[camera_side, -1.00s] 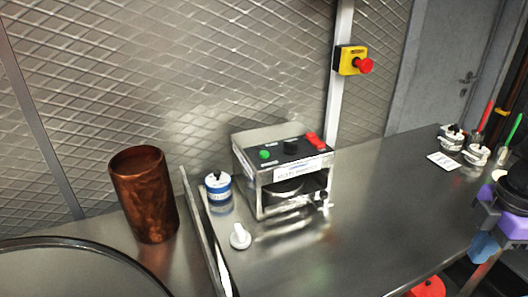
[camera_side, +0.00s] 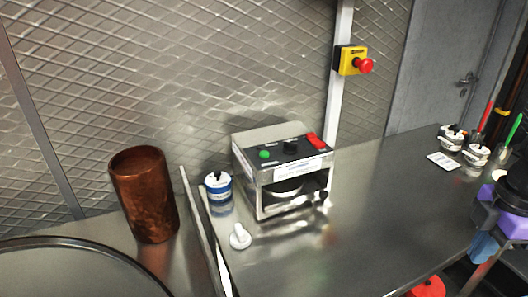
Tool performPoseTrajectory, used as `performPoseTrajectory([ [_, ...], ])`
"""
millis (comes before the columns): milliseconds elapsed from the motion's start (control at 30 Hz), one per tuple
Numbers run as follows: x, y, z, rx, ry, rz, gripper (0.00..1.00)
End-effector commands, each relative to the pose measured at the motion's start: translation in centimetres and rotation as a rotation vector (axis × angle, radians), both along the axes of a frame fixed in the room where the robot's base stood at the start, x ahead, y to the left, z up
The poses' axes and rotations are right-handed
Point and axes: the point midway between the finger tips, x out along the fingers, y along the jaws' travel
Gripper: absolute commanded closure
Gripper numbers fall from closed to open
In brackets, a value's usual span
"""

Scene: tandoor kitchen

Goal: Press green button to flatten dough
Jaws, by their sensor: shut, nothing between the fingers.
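The dough press (camera_side: 283,172) is a boxy metal machine on the steel counter, in the middle of the side view. Its sloped top carries a round green button (camera_side: 265,154) at the left, a black knob (camera_side: 291,146) and a red switch (camera_side: 316,141). A pale round shape, possibly dough, shows inside its open front; its form is hard to tell. My gripper (camera_side: 483,247), with a purple body and blue fingers, is at the right edge, partly cut off. It is shut and empty, well apart from the press and button.
A yellow box with a red stop button (camera_side: 353,60) hangs on the post behind. White jars (camera_side: 477,155) stand at far right.

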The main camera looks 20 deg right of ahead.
Motion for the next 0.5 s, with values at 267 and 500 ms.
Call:
performPoseTrajectory([
  [267,0.00,0.00,0.00,0.000,0.000,0.000,1.00],
  [500,0.40,0.29,0.10,0.003,-0.005,-0.015,1.00],
])
